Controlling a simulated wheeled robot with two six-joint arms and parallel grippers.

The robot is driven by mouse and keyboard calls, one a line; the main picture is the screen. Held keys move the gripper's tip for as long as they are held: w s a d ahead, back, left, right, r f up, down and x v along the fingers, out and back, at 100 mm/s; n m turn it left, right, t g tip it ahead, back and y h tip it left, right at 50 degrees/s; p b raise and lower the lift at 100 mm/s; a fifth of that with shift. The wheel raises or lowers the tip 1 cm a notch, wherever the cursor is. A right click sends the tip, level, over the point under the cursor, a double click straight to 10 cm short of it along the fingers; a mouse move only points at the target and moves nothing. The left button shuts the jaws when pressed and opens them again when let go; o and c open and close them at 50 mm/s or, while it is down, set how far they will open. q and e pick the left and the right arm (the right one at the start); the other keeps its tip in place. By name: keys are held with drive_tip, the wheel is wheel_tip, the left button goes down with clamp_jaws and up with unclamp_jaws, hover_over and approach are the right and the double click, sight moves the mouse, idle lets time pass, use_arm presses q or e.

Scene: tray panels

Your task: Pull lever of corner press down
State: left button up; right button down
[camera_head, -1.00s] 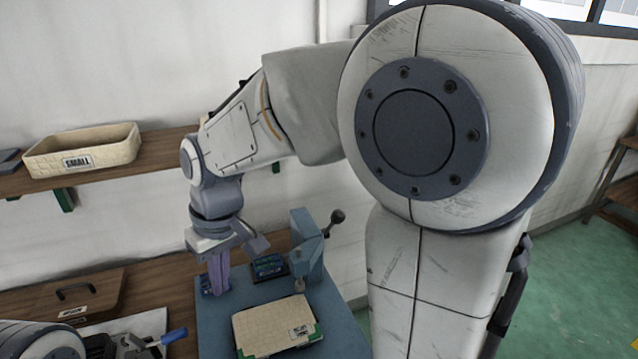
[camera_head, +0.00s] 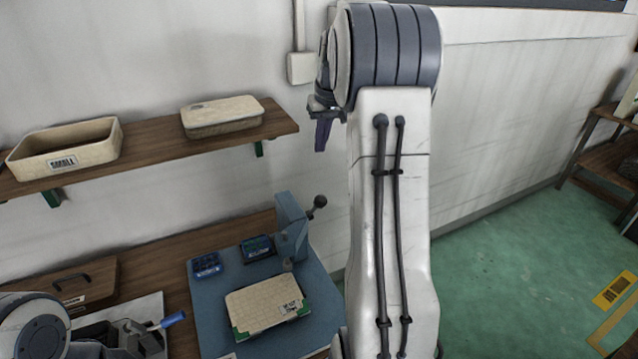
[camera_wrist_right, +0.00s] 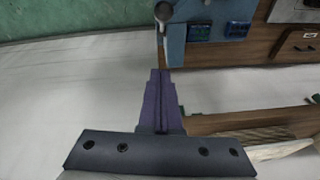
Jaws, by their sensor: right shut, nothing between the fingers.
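The blue-grey corner press (camera_head: 291,232) stands at the back of a blue base plate (camera_head: 215,310) in the head view. Its lever ends in a dark ball knob (camera_head: 319,201) that sticks up to the right. A beige panel (camera_head: 262,303) with green corners lies in front of the press. My right gripper (camera_head: 322,135) is above the knob, clear of it, against the wall. In the right wrist view, its purple fingers (camera_wrist_right: 160,90) are shut and empty, with the press (camera_wrist_right: 176,42) and knob (camera_wrist_right: 163,12) beyond the tips.
A wall shelf (camera_head: 160,150) holds an open bin marked SMALL (camera_head: 66,148) and a closed beige box (camera_head: 221,116). Two dark blue trays (camera_head: 206,264) (camera_head: 257,248) sit by the press. A blue-handled tool (camera_head: 172,319) lies at left.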

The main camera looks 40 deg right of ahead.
drive_tip(key=shift+s+a+f+p, duration=0.2)
drive_tip(key=shift+f+p, duration=0.4)
drive_tip(key=shift+f, duration=1.3)
drive_tip(key=shift+s+a+f+p, duration=0.1)
drive_tip(key=shift+a+f+p, duration=0.35)
drive_tip(key=shift+f, duration=1.45)
drive_tip(key=shift+s+f+p, duration=0.15)
drive_tip(key=shift+f+p, duration=0.6)
drive_tip(key=shift+f, duration=1.15)
